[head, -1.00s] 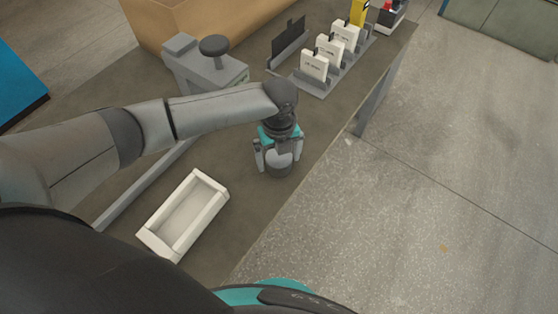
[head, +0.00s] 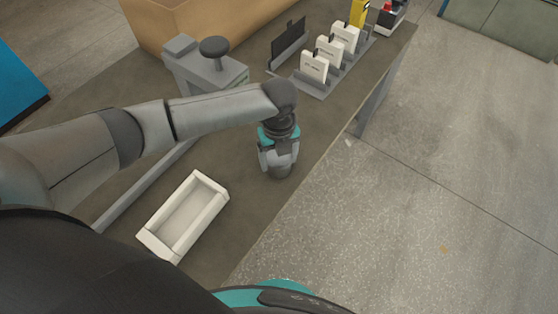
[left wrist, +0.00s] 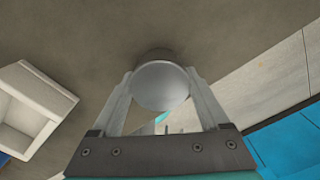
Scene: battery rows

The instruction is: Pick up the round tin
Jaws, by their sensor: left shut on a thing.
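The round tin (head: 279,172) is a small grey cylinder on the table near its front edge in the head view. In the left wrist view its pale round top (left wrist: 160,88) sits between the two fingers. My left gripper (head: 278,163) comes down over the tin from above. It is shut on the tin, with a finger on either side (left wrist: 160,100). The tin looks upright. I cannot tell whether its base touches the table. My right gripper is not in view.
A white open tray (head: 154,241) lies left of the tin. A grey device with a round knob (head: 214,46) and a rack of white packs (head: 314,67) stand farther back. The table (head: 335,120) is clear around the tin; its edge is close on the right.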

